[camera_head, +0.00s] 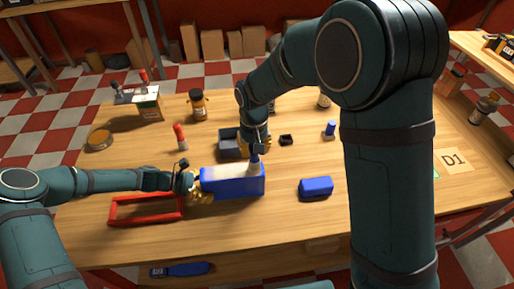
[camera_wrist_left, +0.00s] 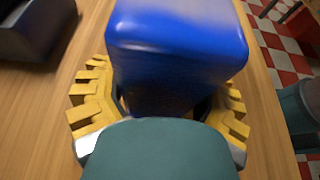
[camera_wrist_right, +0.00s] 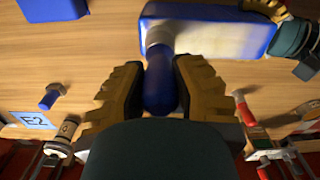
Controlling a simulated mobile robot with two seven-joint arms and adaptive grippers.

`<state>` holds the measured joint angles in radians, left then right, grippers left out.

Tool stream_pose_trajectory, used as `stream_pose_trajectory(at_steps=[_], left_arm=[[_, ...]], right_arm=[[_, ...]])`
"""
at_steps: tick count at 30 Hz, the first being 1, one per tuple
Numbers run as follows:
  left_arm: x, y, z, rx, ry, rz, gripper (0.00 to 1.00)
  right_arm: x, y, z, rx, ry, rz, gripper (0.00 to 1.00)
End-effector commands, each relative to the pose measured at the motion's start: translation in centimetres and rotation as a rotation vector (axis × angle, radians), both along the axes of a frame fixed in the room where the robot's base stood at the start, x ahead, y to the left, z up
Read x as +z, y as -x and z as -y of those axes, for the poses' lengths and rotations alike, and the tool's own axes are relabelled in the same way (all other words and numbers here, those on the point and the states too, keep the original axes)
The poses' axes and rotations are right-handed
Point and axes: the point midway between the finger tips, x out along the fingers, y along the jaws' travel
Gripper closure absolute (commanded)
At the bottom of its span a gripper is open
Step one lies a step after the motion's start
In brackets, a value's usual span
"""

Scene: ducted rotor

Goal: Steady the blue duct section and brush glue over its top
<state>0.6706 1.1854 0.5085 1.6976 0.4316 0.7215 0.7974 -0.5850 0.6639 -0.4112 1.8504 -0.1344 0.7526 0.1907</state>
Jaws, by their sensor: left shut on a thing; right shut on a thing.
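The blue duct section (camera_head: 234,188) lies on the table in the head view, its long top pale and cream-coloured along most of its length. My left gripper (camera_head: 192,187) is shut on its left end. In the left wrist view the blue end (camera_wrist_left: 175,40) sits between the yellow fingers. My right gripper (camera_wrist_right: 160,88) is shut on the blue handle of the brush (camera_wrist_right: 159,80). The brush's pale head (camera_head: 254,163) touches or nearly touches the duct top near its right end. The cream top also shows in the right wrist view (camera_wrist_right: 215,38).
A red frame (camera_head: 147,220) lies left of the duct, under my left forearm. A blue block (camera_head: 316,186) lies to the right. A grey tray (camera_head: 229,144) and a red-topped tube (camera_head: 180,138) stand behind. My right arm hides part of the table's right side.

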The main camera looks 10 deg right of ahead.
Motion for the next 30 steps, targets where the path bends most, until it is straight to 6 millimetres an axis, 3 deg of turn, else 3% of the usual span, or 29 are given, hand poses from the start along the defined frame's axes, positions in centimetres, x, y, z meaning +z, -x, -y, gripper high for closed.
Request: stream_pose_trajectory(at_steps=[30], left_arm=[[0.0,0.0,0.0,0.000,0.000,0.000,0.76]], right_arm=[[0.0,-0.2,-9.3,0.002,0.000,0.000,1.00]])
